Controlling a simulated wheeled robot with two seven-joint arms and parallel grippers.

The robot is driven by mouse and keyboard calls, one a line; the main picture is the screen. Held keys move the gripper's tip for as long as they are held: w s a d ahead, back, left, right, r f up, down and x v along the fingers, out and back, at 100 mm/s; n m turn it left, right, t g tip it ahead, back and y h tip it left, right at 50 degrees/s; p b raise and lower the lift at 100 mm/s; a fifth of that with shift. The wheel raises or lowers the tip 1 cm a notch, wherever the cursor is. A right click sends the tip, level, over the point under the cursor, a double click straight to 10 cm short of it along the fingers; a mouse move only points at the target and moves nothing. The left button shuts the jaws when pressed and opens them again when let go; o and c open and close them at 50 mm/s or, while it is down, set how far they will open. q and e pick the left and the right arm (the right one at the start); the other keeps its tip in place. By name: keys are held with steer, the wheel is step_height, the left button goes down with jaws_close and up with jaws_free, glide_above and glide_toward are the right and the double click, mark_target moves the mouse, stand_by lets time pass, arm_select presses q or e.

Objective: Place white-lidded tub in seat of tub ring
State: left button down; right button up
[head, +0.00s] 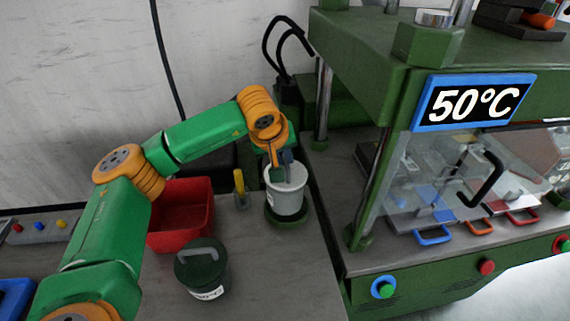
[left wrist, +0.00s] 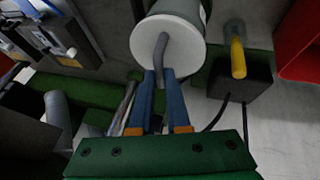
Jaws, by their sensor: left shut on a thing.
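The white-lidded tub (head: 286,192) is a pale grey pot with a white lid (left wrist: 150,38) and a grey bent handle (left wrist: 161,46). It stands upright at the green tub ring (head: 287,219) on the grey bench. The tub hides most of the ring, so I cannot tell whether its base is fully in the seat or just above it. My left gripper (head: 284,160) is above the tub, pointing down. In the left wrist view its blue fingers (left wrist: 161,73) are shut on the lid handle. My right gripper is not in view.
A dark green lidded tub (head: 202,268) stands at the front. A red bin (head: 182,230) is behind it. A yellow-handled tool (head: 240,187) stands upright left of the held tub. A green press (head: 360,60) with a 50°C sign (head: 473,102) is close on the right.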

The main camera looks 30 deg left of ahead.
arm_select(q)
steer(key=shift+w+f, duration=0.25)
steer(key=shift+w, duration=0.05)
steer(key=f, duration=0.1)
steer(key=f+p, duration=0.1)
steer(key=f, duration=0.1)
steer(key=shift+w+a+p, duration=0.15)
steer(key=shift+w+p, duration=0.1)
steer(key=shift+p, duration=0.1)
steer(key=shift+f, duration=0.4)
steer(key=c, duration=0.9)
jaws_free()
steer(key=shift+s, duration=0.1)
steer(key=b+v, duration=0.1)
steer(key=v, duration=1.1)
steer(key=shift+b, duration=0.4)
